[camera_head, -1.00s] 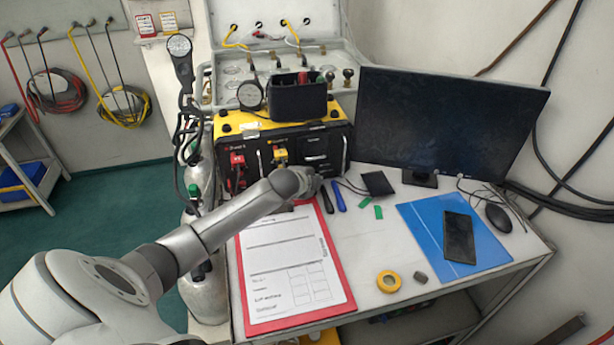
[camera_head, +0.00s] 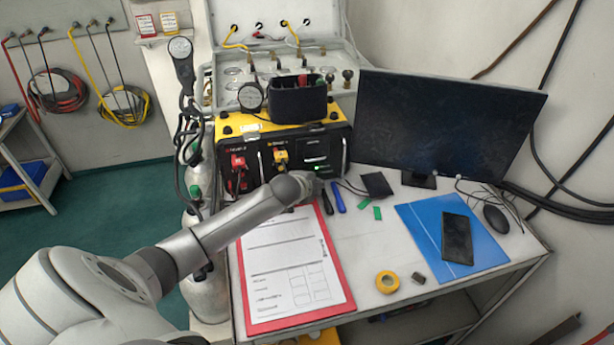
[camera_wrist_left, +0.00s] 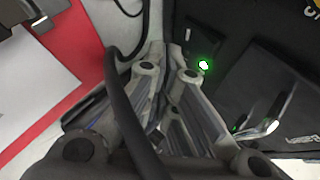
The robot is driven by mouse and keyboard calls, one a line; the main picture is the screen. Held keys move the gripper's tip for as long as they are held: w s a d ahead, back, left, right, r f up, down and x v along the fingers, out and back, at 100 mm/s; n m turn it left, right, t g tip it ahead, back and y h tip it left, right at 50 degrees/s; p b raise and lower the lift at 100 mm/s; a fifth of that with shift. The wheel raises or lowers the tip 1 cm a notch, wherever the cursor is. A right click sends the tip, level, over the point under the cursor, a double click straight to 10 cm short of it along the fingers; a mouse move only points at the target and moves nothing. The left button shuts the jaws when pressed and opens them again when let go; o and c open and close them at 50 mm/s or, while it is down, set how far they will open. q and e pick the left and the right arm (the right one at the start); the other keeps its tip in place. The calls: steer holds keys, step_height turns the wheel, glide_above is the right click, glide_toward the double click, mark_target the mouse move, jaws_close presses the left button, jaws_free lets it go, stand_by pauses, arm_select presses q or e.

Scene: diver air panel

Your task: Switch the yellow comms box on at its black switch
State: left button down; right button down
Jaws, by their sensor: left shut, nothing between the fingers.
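The yellow comms box (camera_head: 230,127) stands at the back of the table, with a yellow top and a black front panel. A green light (camera_head: 318,168) glows at the lower right of that panel, and it also shows in the left wrist view (camera_wrist_left: 204,65). My left gripper is at the lower right of the panel; in the head view my own wrist hides its fingers. In the left wrist view the left gripper (camera_wrist_left: 168,62) is shut and empty, its fingertips close to the panel beside the green light. I cannot make out the black switch clearly. My right gripper is not in view.
A black pouch (camera_head: 298,103) and a gauge (camera_head: 250,96) are on the box. A monitor (camera_head: 448,125) stands to its right. A red clipboard (camera_head: 341,297) lies in front, below my left arm. Screwdrivers (camera_head: 338,197) lie close to my gripper. A dark cable (camera_wrist_left: 122,95) crosses the wrist view.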

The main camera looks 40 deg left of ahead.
arm_select(q)
steer(key=s+d+p, duration=0.2)
steer(key=d+p, duration=0.1)
steer(key=shift+s+r, duration=0.25)
steer(key=shift+r, duration=0.15)
steer(key=shift+s+d+p, duration=0.35)
steer(key=shift+p, duration=0.05)
steer(key=shift+f, duration=0.1)
